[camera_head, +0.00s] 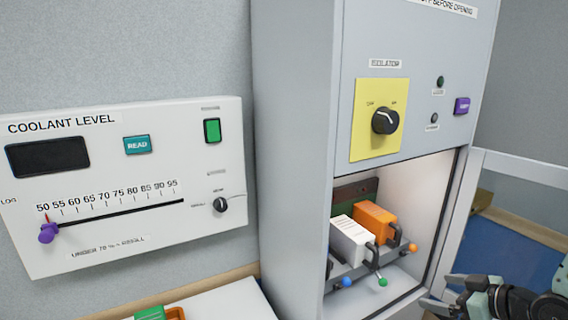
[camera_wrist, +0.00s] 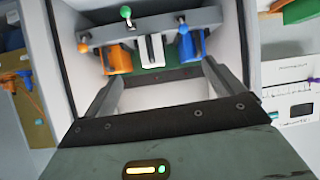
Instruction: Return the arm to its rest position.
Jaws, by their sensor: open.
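My gripper (camera_head: 441,291) is at the lower right of the head view, in front of the cabinet's open bay. In the wrist view, my gripper (camera_wrist: 162,72) has its two fingers spread wide, with nothing between them. Beyond the fingertips the bay holds an orange block (camera_wrist: 117,62), a white block (camera_wrist: 151,48) and a blue one (camera_wrist: 190,45). The fingers look apart from them, though the exact distance is hard to tell. In the head view the white block (camera_head: 352,242) and the orange block (camera_head: 376,222) show behind a grey rail.
The cabinet's bay frame (camera_head: 450,205) surrounds the opening near my gripper. A yellow isolator plate (camera_head: 365,140) with a black knob is above it. A coolant level panel (camera_head: 120,250) hangs at left. A white surface (camera_head: 235,302) with a green and orange item (camera_head: 152,313) lies below.

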